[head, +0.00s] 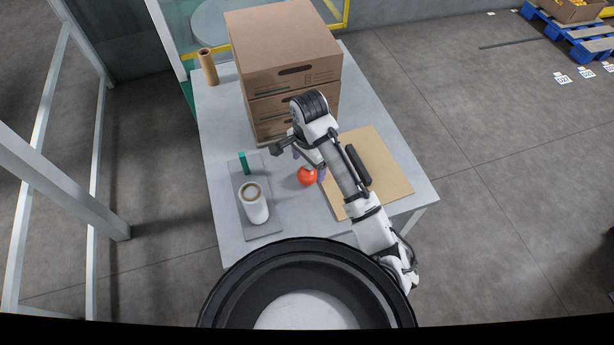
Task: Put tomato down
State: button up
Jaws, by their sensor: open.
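A red tomato (306,177) is on the grey table (220,135), just left of a flat brown cardboard sheet (390,170). My gripper (307,168) is above and right beside the tomato, pointing down at it. The gripper is open. Its fingers are small and partly hidden by my wrist, so I cannot tell whether they touch the tomato.
Stacked cardboard boxes (290,75) stand right behind my wrist. A white cup (256,208) with brown contents and a green item (244,163) are on a grey board (262,231) at left. A brown cylinder (208,66) stands at the back left.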

jog(key=f+b, duration=0.1)
jog(key=f, duration=0.1)
jog(key=f+b, duration=0.2)
jog(key=f, duration=0.1)
jog(key=shift+w+a+f, duration=0.1)
jog(key=shift+a, duration=0.1)
jog(key=c, duration=0.9)
